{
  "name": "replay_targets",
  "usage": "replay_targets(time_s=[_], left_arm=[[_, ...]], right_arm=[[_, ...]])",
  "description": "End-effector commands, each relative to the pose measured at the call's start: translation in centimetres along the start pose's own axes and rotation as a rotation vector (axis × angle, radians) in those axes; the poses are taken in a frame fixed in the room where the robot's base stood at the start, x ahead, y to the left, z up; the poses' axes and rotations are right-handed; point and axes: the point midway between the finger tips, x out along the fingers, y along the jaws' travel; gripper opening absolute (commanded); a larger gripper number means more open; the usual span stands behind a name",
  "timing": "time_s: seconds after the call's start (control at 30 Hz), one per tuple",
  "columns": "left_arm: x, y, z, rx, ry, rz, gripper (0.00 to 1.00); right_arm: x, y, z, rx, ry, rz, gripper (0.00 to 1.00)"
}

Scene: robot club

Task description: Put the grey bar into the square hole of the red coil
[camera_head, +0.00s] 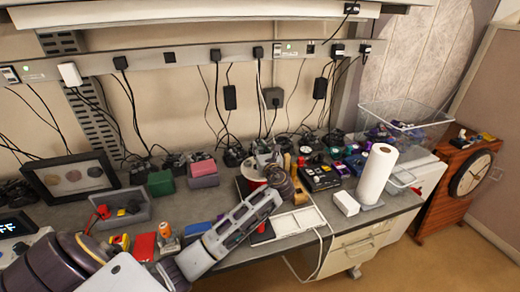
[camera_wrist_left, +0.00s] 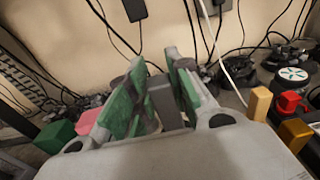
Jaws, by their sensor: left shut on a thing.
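My left gripper (camera_head: 267,158) reaches in from the lower left, over the back middle of the bench. In the left wrist view, its green-padded fingers (camera_wrist_left: 156,78) are shut on the grey bar (camera_wrist_left: 163,98), which stands between the pads. In the head view the bar is hard to make out among the fingers. What looks like the red coil (camera_head: 250,184), with a pale top, stands just left of the gripper, partly covered by it. Its square hole cannot be seen. I cannot tell whether bar and coil touch. My right gripper is not in view.
A grey bin (camera_head: 121,222) and a framed picture (camera_head: 73,176) are at the left. Green and pink boxes (camera_head: 202,166) stand behind. A paper roll (camera_head: 376,176) and a clear bin (camera_head: 405,126) are at the right. Black plugs and cables hang along the wall.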

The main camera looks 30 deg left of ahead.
Motion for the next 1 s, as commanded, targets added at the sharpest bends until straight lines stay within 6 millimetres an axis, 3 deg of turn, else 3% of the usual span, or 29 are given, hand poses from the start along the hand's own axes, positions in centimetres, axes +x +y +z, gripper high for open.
replay_targets(time_s=[0.63, 0.67, 0.8, 1.0], left_arm=[[0.03, 0.0, -0.28, -0.001, -0.003, 0.0, 0.0], [0.03, 0.0, -0.28, -0.001, -0.003, 0.0, 0.24], [0.03, 0.0, -0.32, -0.001, -0.003, 0.0, 0.42], [0.02, 0.0, -0.41, 0.0, -0.001, 0.0, 0.45]], right_arm=[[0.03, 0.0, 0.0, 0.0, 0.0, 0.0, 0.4], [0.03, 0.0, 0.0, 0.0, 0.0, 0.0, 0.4], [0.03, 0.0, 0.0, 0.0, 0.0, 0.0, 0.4], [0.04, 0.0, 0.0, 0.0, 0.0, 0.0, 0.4]])
